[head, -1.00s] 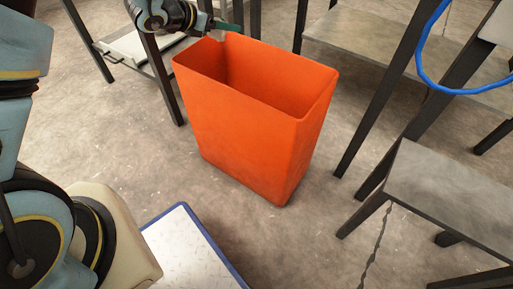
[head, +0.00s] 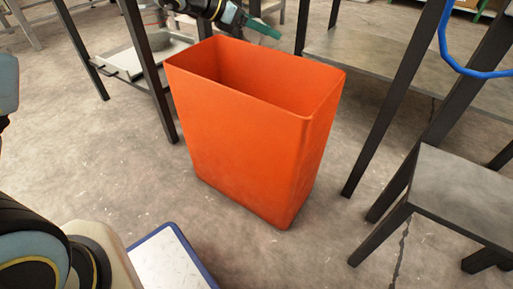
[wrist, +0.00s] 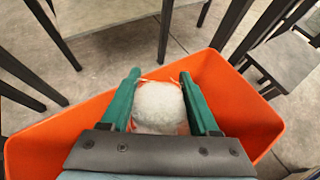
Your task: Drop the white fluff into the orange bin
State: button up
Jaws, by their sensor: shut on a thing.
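The orange bin (head: 235,150) stands upright on the floor in the middle of the head view, open at the top. In the wrist view its orange wall (wrist: 235,100) spreads below and around my gripper (wrist: 159,76). The green fingers are shut on the white fluff (wrist: 158,103), a pale rounded lump between them. In the head view my gripper (head: 263,27) shows at the bin's far rim. I cannot make out the fluff in the head view.
A grey metal table (head: 465,190) stands on the right, and a grey shelf (head: 400,75) is behind the bin. Dark table legs stand close on both sides. A white, blue-edged platform (head: 170,260) is at the lower front. A blue hoop (head: 450,55) hangs at upper right.

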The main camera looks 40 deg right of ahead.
notch_tip(320, 180, down, 2)
jog(key=shift+b, duration=0.35)
jog(key=o, duration=1.4)
jog(key=shift+p+v, duration=1.4)
jog(key=shift+v, duration=4)
